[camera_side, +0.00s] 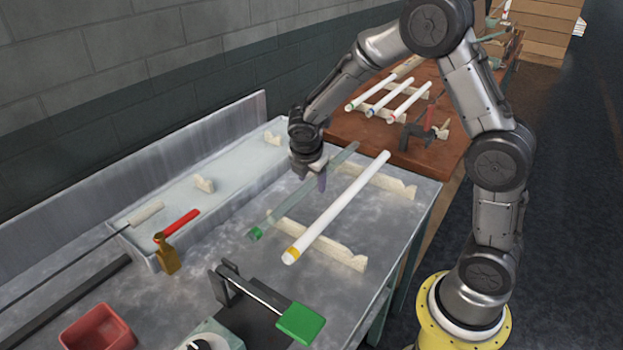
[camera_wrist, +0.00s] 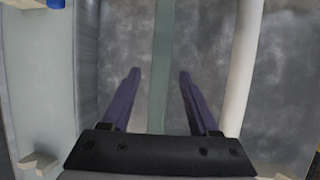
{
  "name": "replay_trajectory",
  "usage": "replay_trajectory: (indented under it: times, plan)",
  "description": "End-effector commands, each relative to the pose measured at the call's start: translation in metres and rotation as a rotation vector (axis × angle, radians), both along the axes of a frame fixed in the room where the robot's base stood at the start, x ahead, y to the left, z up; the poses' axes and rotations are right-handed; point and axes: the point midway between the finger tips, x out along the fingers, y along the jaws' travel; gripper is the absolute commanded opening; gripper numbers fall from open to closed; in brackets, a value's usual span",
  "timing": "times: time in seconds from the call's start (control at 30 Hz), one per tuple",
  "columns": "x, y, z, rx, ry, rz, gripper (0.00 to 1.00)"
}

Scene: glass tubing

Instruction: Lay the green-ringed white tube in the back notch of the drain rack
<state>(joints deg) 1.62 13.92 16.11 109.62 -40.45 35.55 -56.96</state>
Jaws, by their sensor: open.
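A grey-green, see-through-looking tube (camera_side: 283,208) with a green end lies slanting across the metal bench, at the left of a pair of cream notched bars (camera_side: 335,252). My gripper (camera_side: 320,180) is open above its middle. In the wrist view the tube (camera_wrist: 161,60) runs between the open fingers (camera_wrist: 159,78); contact cannot be told. A white tube with a yellow ring (camera_side: 335,210) lies parallel on the bars, to the right; it also shows in the wrist view (camera_wrist: 243,60). On the brown table, a white tube with a greenish ring (camera_side: 375,94) lies on another rack.
A red-handled tool (camera_side: 178,225), a green-topped device (camera_side: 300,322) and a red bin (camera_side: 97,330) are at the front. Blue- and red-ringed white tubes share the brown table's rack.

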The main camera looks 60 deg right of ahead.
Motion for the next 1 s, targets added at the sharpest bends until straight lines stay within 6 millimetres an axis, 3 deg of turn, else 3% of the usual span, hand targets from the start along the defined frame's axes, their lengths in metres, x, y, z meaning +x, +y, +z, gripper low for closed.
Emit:
replay_trajectory:
  times: [0.27, 0.7, 1.0]
  plan:
    - [0.001, 0.0, 0.015, 0.0, -0.004, 0.0, 0.61]
    - [-0.015, 0.035, 0.094, -0.001, -0.005, 0.003, 0.61]
    - [-0.023, 0.046, 0.121, 0.005, -0.008, -0.009, 0.61]
